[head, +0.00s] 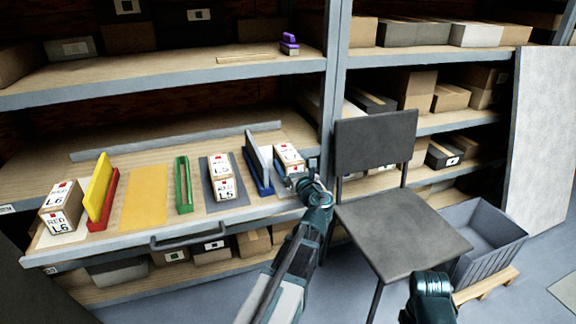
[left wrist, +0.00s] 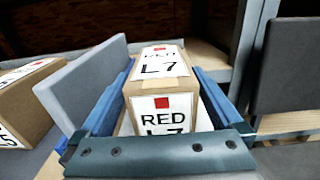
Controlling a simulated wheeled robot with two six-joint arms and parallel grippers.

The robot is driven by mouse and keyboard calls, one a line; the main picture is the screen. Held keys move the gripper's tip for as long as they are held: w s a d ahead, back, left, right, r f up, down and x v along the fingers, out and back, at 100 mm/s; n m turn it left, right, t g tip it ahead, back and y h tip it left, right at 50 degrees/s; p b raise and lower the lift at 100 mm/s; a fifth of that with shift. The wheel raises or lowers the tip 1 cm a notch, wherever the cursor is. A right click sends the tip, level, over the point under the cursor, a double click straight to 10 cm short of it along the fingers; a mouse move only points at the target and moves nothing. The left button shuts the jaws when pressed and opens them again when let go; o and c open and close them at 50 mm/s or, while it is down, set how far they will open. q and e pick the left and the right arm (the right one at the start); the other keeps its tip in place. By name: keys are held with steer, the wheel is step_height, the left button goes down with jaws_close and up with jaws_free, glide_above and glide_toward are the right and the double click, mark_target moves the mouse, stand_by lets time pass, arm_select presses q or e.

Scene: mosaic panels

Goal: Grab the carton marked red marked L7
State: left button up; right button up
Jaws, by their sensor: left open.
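The carton marked red L7 (left wrist: 160,95) is a brown box with white labels and red squares on its top and front. It stands at the right end of the pulled-out shelf, right of a grey upright panel with a blue base (head: 258,165), and shows in the head view (head: 288,154). My left gripper (head: 303,180) is open at its near side. In the left wrist view its blue fingers (left wrist: 162,85) lie on both sides of the carton; contact cannot be told. Only part of my right arm shows at the bottom of the head view; its gripper is not visible.
Cartons marked red L6 (head: 62,212) and L5 (head: 222,182) stand further left, with yellow-red (head: 98,192) and green (head: 183,185) dividers between. A shelf post rises behind my left gripper. A grey chair (head: 400,232) and a grey crate (head: 487,245) are at right.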

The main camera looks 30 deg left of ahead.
arm_select(q)
steer(key=x, duration=0.3)
steer(key=shift+w+a+f, duration=0.2)
steer(key=shift+w+a, duration=0.05)
steer(key=shift+w, duration=0.1)
jaws_close()
